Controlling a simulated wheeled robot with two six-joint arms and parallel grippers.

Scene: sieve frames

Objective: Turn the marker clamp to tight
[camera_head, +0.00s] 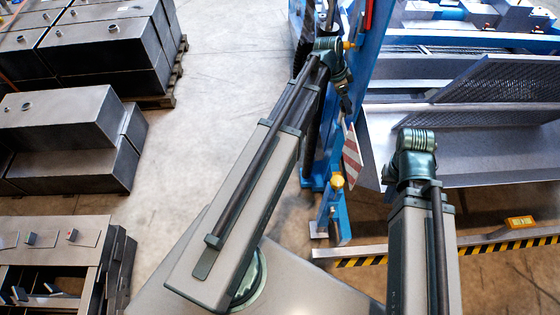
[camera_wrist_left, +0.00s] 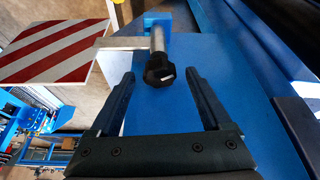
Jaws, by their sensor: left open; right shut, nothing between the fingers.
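The marker plate (camera_head: 352,155) has red and white stripes and hangs beside the blue post. It fills the upper left of the left wrist view (camera_wrist_left: 65,45). In that view a black knob (camera_wrist_left: 159,76) sits on a metal shaft (camera_wrist_left: 157,38) of the clamp, by a blue block. My left gripper (camera_wrist_left: 162,78) is open, with a finger on each side of the knob and a gap on both sides. In the head view my right arm (camera_head: 415,150) stands right of the post, apart from the plate; its fingers are hard to make out.
A blue post (camera_head: 367,75) rises beside the plate. A sieve machine with mesh screens (camera_head: 500,90) stands at the right. A yellow-black striped rail (camera_head: 480,248) runs along the floor. Grey boxes (camera_head: 65,125) stand at the left, with free floor (camera_head: 215,60) between.

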